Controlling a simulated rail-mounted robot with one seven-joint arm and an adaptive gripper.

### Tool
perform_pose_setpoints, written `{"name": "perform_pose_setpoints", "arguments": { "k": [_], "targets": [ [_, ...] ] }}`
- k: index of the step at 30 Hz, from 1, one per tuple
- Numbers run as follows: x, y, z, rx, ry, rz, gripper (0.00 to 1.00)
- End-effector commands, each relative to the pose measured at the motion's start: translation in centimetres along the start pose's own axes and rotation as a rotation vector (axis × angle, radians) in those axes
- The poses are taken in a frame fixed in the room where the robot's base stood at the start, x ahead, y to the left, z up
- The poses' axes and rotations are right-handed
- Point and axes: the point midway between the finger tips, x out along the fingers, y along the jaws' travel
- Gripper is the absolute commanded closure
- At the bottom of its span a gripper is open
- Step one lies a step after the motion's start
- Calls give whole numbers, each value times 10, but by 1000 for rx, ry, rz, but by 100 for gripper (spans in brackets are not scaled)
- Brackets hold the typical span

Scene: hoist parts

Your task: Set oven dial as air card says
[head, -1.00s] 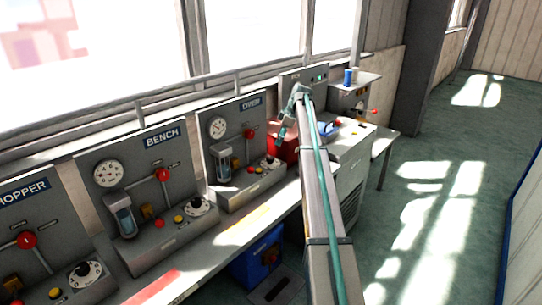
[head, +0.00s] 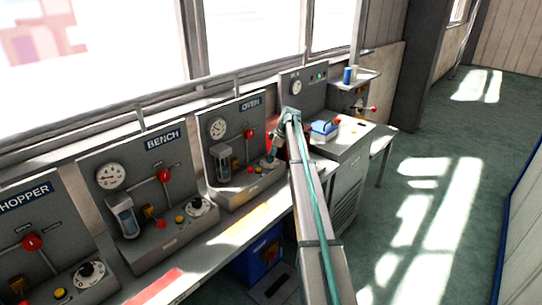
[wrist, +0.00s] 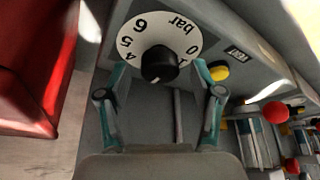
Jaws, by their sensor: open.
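The oven panel (head: 232,125) stands in the back half of the bench row, with a gauge (head: 217,128), a red lever knob (head: 249,134) and a glass cup. Its dial is a white disc (wrist: 187,20) marked in bar, seen upside down in the wrist view, with a black knob (wrist: 159,64) at its middle. My gripper (wrist: 160,76) is open, one finger on each side of the knob; I cannot tell whether they touch it. I cannot make out an air card.
The bench panel (head: 140,170) and hopper panel (head: 30,225) stand to the left with similar dials. A red box (wrist: 35,65) is close beside my gripper. A yellow button (wrist: 218,72) and red knob (wrist: 275,112) are to the right in the wrist view.

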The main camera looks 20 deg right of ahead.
Motion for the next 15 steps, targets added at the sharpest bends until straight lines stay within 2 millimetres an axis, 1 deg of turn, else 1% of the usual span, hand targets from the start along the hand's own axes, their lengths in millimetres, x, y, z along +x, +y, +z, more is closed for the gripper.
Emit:
{"name": "perform_pose_setpoints", "arguments": {
  "k": [2, 3, 5, 6, 13, 14, 15],
  "targets": [
    [0, 0, 0, 0, 0, 0, 34],
    [0, 0, 0, 0, 0, 0, 36],
    [0, 0, 0, 0, 0, 0, 46],
    [0, 0, 0, 0, 0, 0, 52],
    [0, 0, 0, 0, 0, -1, 91],
    [0, 0, 0, 0, 0, -1, 94],
    [0, 0, 0, 1, 0, -1, 94]
  ]
}}
